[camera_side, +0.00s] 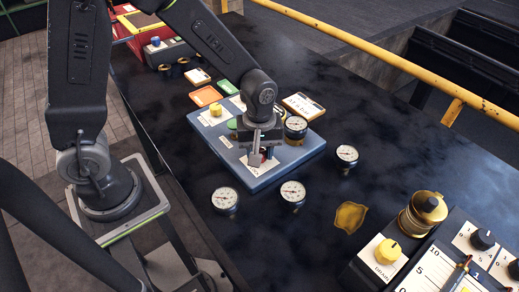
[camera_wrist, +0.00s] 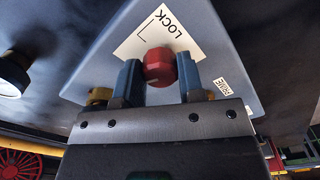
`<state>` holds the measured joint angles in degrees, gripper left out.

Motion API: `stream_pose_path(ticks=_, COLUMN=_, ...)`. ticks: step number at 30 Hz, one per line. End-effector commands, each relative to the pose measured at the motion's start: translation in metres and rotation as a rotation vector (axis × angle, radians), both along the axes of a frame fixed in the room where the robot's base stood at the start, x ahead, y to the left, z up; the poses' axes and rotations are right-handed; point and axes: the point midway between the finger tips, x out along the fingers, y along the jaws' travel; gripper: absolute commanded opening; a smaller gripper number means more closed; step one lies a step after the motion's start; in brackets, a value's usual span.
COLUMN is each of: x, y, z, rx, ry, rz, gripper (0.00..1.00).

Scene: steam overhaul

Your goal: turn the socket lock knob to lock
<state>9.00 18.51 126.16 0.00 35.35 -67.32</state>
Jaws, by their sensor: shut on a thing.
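The red socket lock knob (camera_wrist: 159,67) stands on a white plate lettered LOCK (camera_wrist: 158,36) in the wrist view. My gripper (camera_wrist: 159,77) has its two blue-grey fingers on either side of the knob, shut on it. In the side view my gripper (camera_side: 261,160) reaches down to the front part of the blue-grey panel (camera_side: 262,185). There the knob is mostly hidden between the fingers, with a bit of red showing. I cannot tell which way the knob points.
Gauges (camera_side: 225,199) stand in front of the panel and right of it. A yellow knob (camera_side: 216,109) and a green button sit on the panel behind my gripper. A brass fitting (camera_side: 422,213) and a drain box (camera_side: 383,262) stand front right.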

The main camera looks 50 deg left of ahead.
Motion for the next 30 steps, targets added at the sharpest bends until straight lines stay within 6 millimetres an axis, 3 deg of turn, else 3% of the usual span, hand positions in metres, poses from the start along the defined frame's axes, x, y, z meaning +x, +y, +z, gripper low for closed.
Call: stream_pose_path(ticks=30, x=0.0000, y=0.0005, z=0.0004, rx=0.000, ry=-0.001, rz=-0.942, gripper=0.12)
